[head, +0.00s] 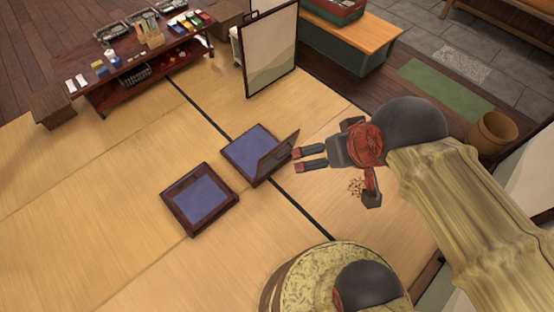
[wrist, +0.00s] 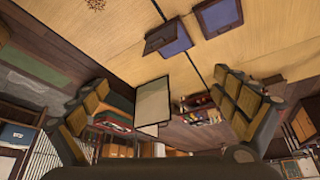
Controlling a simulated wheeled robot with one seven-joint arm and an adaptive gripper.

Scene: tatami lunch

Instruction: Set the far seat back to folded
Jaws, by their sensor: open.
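The far seat (head: 246,146) is a low dark-framed floor seat with a blue cushion on the tatami. Its seat back (head: 281,153) stands tilted up along its right side. The far seat also shows in the wrist view (wrist: 176,37), with its back (wrist: 157,45) as a dark slanted panel. My gripper (head: 295,160) is open and empty, and its fingertips appear just right of the raised back in the head view. I cannot tell whether they touch it. In the wrist view the fingers (wrist: 165,105) are spread wide, with nothing between them.
A second seat (head: 201,197) lies flat nearer, left of the far seat. A standing screen (head: 270,48) is behind. A low red-brown table (head: 138,68) with goods stands at the back left. Tatami left of the seats is clear.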

